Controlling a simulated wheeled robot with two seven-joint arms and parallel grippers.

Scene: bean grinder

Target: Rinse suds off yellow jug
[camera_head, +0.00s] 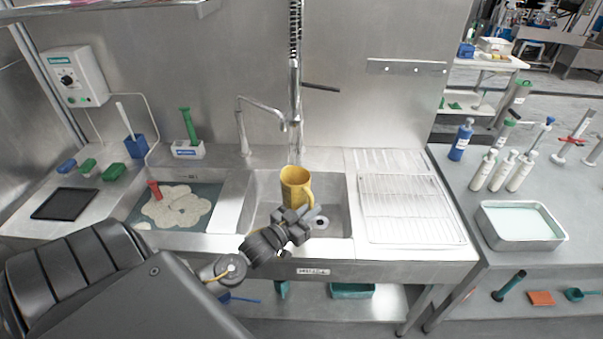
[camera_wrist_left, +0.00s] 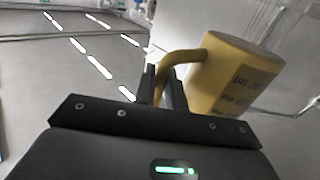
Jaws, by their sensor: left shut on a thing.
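The yellow jug (camera_head: 296,187) is held over the right sink basin (camera_head: 334,228), below the tap and spray hose. My left gripper (camera_head: 308,214) is shut on the jug's handle. In the left wrist view the jug (camera_wrist_left: 240,75) stands to the right of my fingers (camera_wrist_left: 166,90), with its handle between them and dark lettering on its side. Water appears to run from the faucet (camera_head: 293,135) behind the jug; whether it strikes the jug I cannot tell. No suds are visible on the jug at this size. My right gripper is not in view.
The left basin (camera_head: 148,227) holds foamy water and a red-handled item (camera_head: 154,189). A wire rack (camera_head: 410,207) lies on the drainboard at right. Bottles (camera_head: 483,170) and a metal tray (camera_head: 520,241) stand on the right bench. A green brush (camera_head: 188,125) stands behind the sink.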

